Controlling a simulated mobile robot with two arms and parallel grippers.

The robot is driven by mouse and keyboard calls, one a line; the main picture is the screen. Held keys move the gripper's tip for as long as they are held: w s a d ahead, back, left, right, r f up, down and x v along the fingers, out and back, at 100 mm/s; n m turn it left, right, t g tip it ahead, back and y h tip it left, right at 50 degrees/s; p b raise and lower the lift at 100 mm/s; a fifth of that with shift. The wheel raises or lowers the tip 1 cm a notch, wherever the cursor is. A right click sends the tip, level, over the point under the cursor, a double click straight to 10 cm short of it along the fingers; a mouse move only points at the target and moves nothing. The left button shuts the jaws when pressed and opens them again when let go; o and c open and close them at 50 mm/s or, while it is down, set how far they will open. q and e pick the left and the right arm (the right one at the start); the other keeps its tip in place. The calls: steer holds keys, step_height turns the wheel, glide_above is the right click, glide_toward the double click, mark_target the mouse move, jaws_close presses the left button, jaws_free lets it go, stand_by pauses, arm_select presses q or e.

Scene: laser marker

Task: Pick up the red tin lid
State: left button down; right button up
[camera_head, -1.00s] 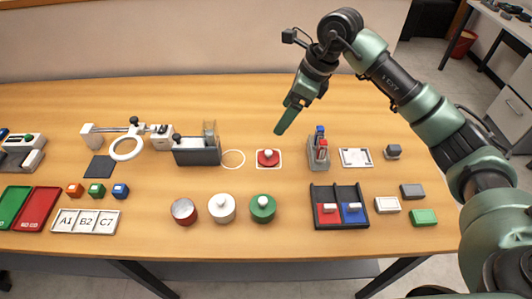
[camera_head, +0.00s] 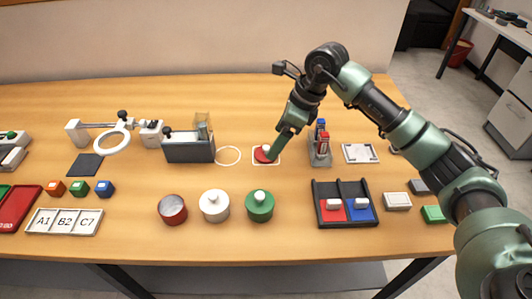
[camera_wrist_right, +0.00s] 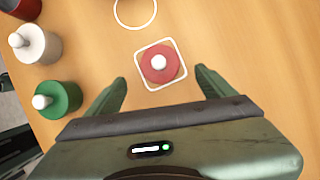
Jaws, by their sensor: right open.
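The red tin lid (camera_head: 262,156) is a round red disc with a white knob. It lies inside a white square outline on the table, and it also shows in the right wrist view (camera_wrist_right: 150,73). My right gripper (camera_head: 271,152) is just above and beside the lid in the head view, partly covering it. In the wrist view my right gripper (camera_wrist_right: 160,76) is open and empty, with its two fingers apart on either side of the lid's direction. The open red tin (camera_head: 172,209) stands nearer the front edge, without a lid. My left gripper is not in view.
White (camera_head: 214,206) and green (camera_head: 260,206) lidded tins stand in front of the lid. A grey holder (camera_head: 320,156) with red and blue items is close on the right. A grey box (camera_head: 188,150) and an empty white circle (camera_head: 228,155) lie left.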

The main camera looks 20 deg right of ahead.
mark_target(266, 151)
steer(key=p+x, duration=0.1)
steer(key=x, duration=0.4)
steer(key=shift+w+a+r, duration=0.15)
steer(key=shift+w+a, duration=0.05)
steer(key=c, duration=1.4)
